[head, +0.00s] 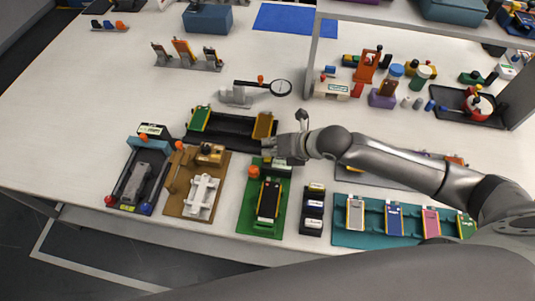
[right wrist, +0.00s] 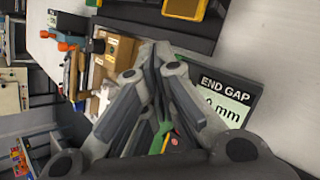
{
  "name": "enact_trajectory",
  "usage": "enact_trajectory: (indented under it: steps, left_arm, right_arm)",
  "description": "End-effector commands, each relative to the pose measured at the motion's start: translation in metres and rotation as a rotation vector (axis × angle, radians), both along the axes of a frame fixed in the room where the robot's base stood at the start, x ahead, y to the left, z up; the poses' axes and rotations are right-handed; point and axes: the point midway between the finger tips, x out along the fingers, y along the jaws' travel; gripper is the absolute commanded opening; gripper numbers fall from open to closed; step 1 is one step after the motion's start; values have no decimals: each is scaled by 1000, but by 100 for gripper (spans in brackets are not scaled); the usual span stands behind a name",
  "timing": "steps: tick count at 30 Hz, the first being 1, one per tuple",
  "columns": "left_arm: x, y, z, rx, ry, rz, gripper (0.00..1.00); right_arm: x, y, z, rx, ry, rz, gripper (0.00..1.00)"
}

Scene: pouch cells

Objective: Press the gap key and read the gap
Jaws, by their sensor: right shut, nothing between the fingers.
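My right gripper (head: 278,150) is shut and empty, low over the back end of the green fixture (head: 246,220). In the right wrist view its fingertips (right wrist: 153,52) meet beside a dark display box (right wrist: 262,92) labelled "END GAP". The readout's left part is hidden by a finger; only a trailing digit, seemingly 0, and "mm" show. The fixture holds a dark pouch cell (head: 269,199) and has an orange knob (head: 254,171) at its left. I cannot make out the gap key, or whether the fingertips touch it. My left gripper is not in view.
A brown fixture (head: 178,207) with a white cradle stands left of the green one. A black stack (head: 312,212) and a teal rack (head: 345,236) of cells stand to the right. A black tray (head: 232,124) lies behind.

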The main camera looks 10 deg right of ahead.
Motion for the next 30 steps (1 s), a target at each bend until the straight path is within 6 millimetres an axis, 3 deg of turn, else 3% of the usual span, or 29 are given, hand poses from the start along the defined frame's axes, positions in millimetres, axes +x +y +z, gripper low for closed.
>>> enact_trajectory:
  steps: [16, 30]
  left_arm:
    - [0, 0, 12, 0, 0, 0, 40]
    - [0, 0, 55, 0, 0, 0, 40]
  right_arm:
    - [0, 0, 12, 0, -2, 1, 0]
    - [0, 0, 58, 0, -2, 1, 0]
